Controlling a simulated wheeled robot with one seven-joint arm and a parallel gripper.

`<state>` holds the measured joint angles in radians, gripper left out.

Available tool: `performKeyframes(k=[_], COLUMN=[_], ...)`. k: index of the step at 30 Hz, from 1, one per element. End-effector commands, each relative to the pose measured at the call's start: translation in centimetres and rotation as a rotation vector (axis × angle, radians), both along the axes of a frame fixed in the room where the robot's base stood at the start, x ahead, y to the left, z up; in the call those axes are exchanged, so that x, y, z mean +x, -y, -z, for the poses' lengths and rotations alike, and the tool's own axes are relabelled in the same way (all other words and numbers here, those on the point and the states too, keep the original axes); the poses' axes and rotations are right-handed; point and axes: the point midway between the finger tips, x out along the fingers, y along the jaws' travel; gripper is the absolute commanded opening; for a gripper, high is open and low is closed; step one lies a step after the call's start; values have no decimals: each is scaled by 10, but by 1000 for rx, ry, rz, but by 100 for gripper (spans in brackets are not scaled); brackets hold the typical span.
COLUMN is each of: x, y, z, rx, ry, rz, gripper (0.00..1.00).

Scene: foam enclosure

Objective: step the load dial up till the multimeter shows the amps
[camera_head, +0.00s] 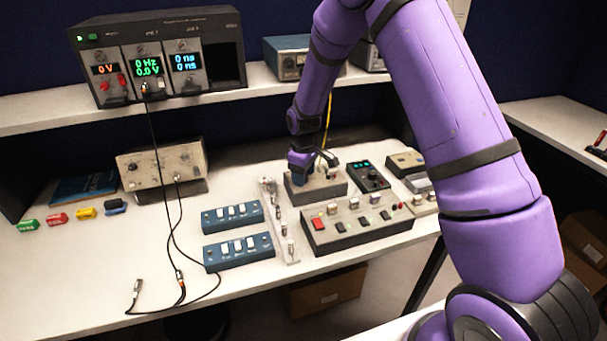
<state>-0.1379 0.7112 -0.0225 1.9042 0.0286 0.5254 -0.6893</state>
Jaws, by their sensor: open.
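My purple arm reaches down from the top of the view to the bench. My gripper (322,170) is open, low over a grey box (322,189) with a dark front. The gripper and wrist cover much of the box's top, so I cannot make out a load dial there or tell whether the fingers touch it. A black handheld meter (371,181), which looks like the multimeter, lies just right of the box. Its display is lit blue-green, but the digits are too small to read.
A grey panel (352,232) with a red button and several switches sits in front of the box. Two blue switch boxes (232,215) (238,251) lie to the left. A rack of modules (227,65) stands on the shelf, its black cable hanging onto the bench. The front-left bench is mostly clear.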

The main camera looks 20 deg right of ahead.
Motion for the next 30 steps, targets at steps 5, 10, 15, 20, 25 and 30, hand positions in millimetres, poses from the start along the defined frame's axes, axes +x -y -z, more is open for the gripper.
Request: performKeyframes(k=[5, 10, 15, 20, 25, 30], x=[0, 0, 0, 0, 0, 0], y=[0, 0, 0, 0, 0, 0], z=[0, 0, 0, 0, 0, 0], rx=[0, 0, 0, 0, 0, 1], ry=[0, 0, 0, 0, 0, -1], rz=[0, 0, 0, 14, 72, 184], gripper=[56, 26, 7, 7, 7, 7])
